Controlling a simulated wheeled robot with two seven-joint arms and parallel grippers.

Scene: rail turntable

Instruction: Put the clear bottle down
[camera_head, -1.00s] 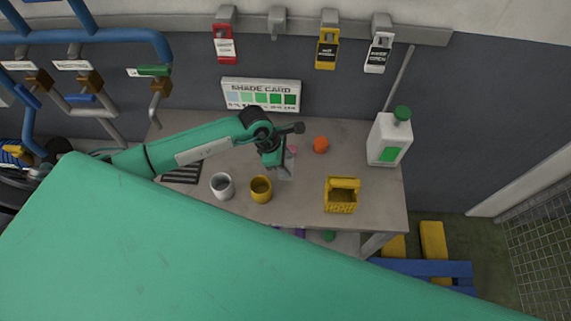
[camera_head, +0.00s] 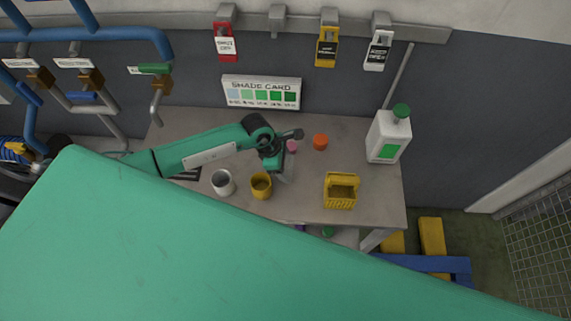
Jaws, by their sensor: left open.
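The clear bottle (camera_head: 286,172) is a faint, see-through shape on the grey table (camera_head: 385,190), partly hidden by my left gripper. A small pink piece (camera_head: 291,146) shows just above it; I cannot tell whether it is the bottle's cap. My left gripper (camera_head: 277,169) is open, pointing down close beside the bottle's left side. Its fingertips are small and dark, so I cannot tell whether they touch the bottle. My right gripper is not in view.
A grey cup (camera_head: 222,183) and a yellow cup (camera_head: 261,186) stand in front of the gripper. An orange round item (camera_head: 320,142), a yellow basket (camera_head: 341,191) and a white jug (camera_head: 388,137) with a green cap stand to the right. A shade card (camera_head: 261,93) is behind.

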